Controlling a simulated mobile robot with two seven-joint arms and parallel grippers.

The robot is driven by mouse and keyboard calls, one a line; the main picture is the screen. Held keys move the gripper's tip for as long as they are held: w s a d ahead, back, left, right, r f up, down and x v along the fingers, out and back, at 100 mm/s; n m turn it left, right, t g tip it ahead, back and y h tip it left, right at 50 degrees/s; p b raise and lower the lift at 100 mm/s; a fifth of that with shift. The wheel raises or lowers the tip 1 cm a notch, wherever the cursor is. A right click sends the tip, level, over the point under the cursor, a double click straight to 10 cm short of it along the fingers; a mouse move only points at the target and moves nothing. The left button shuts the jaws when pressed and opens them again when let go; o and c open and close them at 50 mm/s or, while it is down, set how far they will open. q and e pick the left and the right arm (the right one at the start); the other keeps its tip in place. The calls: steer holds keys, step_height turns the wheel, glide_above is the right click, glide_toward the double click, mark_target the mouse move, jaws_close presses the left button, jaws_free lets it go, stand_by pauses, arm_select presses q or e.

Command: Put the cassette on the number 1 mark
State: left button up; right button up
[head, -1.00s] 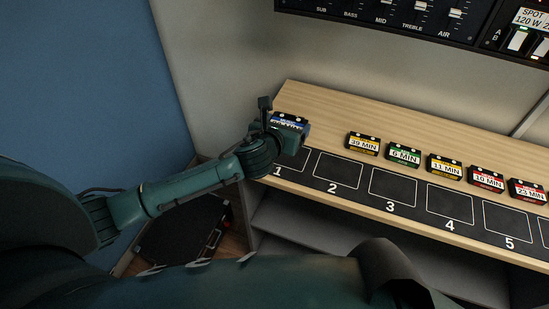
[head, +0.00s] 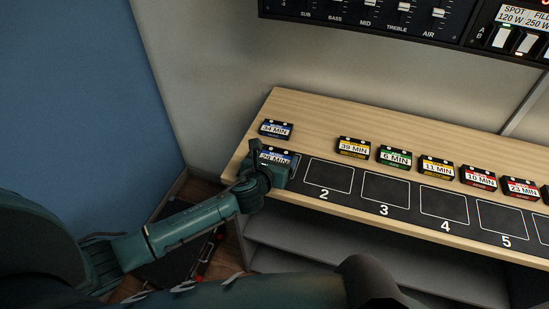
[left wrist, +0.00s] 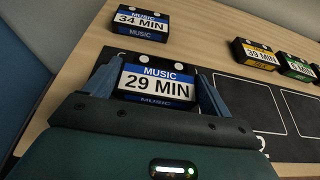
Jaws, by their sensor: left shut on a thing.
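The cassette, black with a blue and white label reading "29 MIN MUSIC", is at the left end of the black numbered strip (head: 355,205) in the head view (head: 276,157). My left gripper (head: 268,170) is shut on it. In the left wrist view the cassette (left wrist: 157,84) sits between the two blue-grey fingers. The number 1 mark is hidden under the cassette and gripper in the head view. I cannot tell whether the cassette touches the strip. My right gripper is not in view.
A blue "34 MIN" cassette (head: 276,129) lies on the wooden shelf behind mine. Yellow "39 MIN" (head: 353,147), green "6 MIN" (head: 394,157) and several more cassettes lie in a row to the right. Marks 2 (head: 330,176) to 5 are empty. A dark mixer panel hangs above.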

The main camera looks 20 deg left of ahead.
arm_select(q)
steer(key=shift+f, duration=0.2)
steer(key=o, duration=0.9)
steer(key=shift+r, duration=0.1)
